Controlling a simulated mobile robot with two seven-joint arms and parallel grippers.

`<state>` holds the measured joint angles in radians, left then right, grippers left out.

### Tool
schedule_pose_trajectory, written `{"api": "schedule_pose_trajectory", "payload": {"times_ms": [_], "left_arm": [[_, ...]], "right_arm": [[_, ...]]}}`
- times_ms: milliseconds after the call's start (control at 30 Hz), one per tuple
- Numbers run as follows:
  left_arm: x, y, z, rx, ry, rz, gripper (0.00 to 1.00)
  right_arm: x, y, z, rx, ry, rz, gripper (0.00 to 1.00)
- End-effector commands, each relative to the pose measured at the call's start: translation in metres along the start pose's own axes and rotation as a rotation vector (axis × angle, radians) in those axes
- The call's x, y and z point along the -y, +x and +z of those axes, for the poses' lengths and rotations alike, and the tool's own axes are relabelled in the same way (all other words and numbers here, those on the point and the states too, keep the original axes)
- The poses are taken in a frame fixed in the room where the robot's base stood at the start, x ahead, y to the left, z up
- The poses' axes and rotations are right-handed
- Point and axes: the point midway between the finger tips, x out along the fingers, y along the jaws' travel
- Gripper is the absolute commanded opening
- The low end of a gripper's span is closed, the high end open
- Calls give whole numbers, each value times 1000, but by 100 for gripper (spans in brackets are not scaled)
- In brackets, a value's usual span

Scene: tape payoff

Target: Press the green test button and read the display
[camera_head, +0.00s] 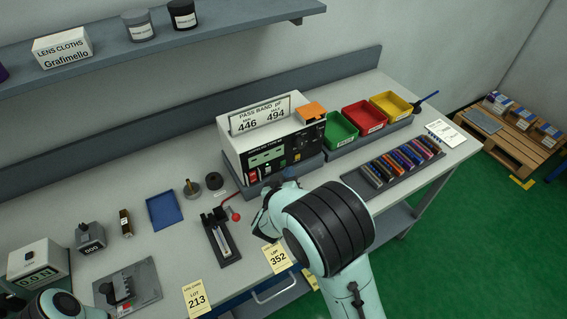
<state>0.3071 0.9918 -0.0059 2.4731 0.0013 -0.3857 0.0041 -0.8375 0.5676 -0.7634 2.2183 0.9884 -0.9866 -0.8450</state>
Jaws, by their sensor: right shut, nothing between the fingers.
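The tester (234,153) is a white box with a black front panel, standing on the bench. Its small greenish display (267,157) shows no reading that I can make out. Small red and pale controls sit low on the panel; I cannot clearly pick out the green test button. My right gripper (283,188) is shut and empty, just in front of the panel's lower part. My own wrist partly hides it, and I cannot tell whether it touches the panel. Of my left arm only a piece shows at the bottom left; its gripper is out of view.
A card reading 446 and 494 (260,114) and an orange block (312,112) are on the tester. Green, red and yellow bins (363,117) stand right of it. A rack of coloured parts (400,162) lies in front. A red-knobbed fixture (221,240) is to the left.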

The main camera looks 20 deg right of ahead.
Motion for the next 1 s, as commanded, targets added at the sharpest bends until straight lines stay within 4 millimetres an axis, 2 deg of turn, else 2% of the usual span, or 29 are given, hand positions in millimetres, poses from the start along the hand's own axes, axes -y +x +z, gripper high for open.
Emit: {"api": "schedule_pose_trajectory", "payload": {"times_ms": [1000], "left_arm": [[-4,-7,-5,-6,2,2,0]], "right_arm": [[5,6,-5,0,0,0,0]]}}
